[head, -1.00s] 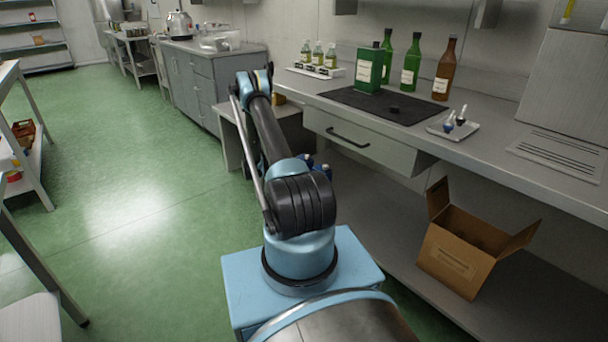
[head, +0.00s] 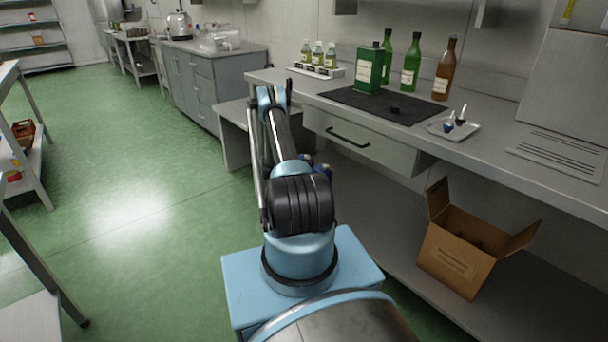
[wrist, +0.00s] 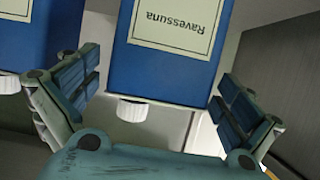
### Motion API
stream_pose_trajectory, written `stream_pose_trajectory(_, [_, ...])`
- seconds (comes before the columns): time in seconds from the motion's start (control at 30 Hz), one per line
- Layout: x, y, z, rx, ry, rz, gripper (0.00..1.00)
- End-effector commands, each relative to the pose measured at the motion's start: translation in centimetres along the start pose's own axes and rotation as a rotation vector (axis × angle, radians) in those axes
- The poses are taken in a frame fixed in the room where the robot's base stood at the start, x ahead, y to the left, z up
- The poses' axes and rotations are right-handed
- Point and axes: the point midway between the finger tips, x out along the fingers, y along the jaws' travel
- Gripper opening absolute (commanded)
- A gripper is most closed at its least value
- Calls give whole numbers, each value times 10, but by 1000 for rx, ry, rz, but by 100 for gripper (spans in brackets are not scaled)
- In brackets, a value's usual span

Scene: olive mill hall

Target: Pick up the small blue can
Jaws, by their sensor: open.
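In the wrist view a blue can (wrist: 171,74) with a cream label reading "Ravessuna", upside down in the picture, and a white cap is in the upper middle. My gripper (wrist: 158,98) is open, with one finger to the left and one to the right of this can; I cannot tell whether they touch it. A second blue can (wrist: 42,35) with a white cap is at the upper left, cut off by the frame and beside the left finger. I cannot tell the size difference between them.
A workbench (head: 497,150) on the right carries a green tin (head: 369,70), several bottles, a dark mat (head: 345,97) and a small tray (head: 437,130). An open cardboard box (head: 455,262) stands on the shelf below. The green floor (head: 130,215) at left is clear.

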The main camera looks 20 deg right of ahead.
Motion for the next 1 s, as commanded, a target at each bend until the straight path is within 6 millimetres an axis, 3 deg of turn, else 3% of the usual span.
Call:
stream_pose_trajectory(0.13, [18,0,0,0,0,1,100])
stream_pose_trajectory(0.37, [20,0,0,-1,0,0,100])
stream_pose_trajectory(0.47, [20,0,0,-1,0,0,82])
stream_pose_trajectory(0.77, [20,0,0,-1,0,0,15])
stream_pose_trajectory(1.0, [20,0,-1,-1,1,0,15])
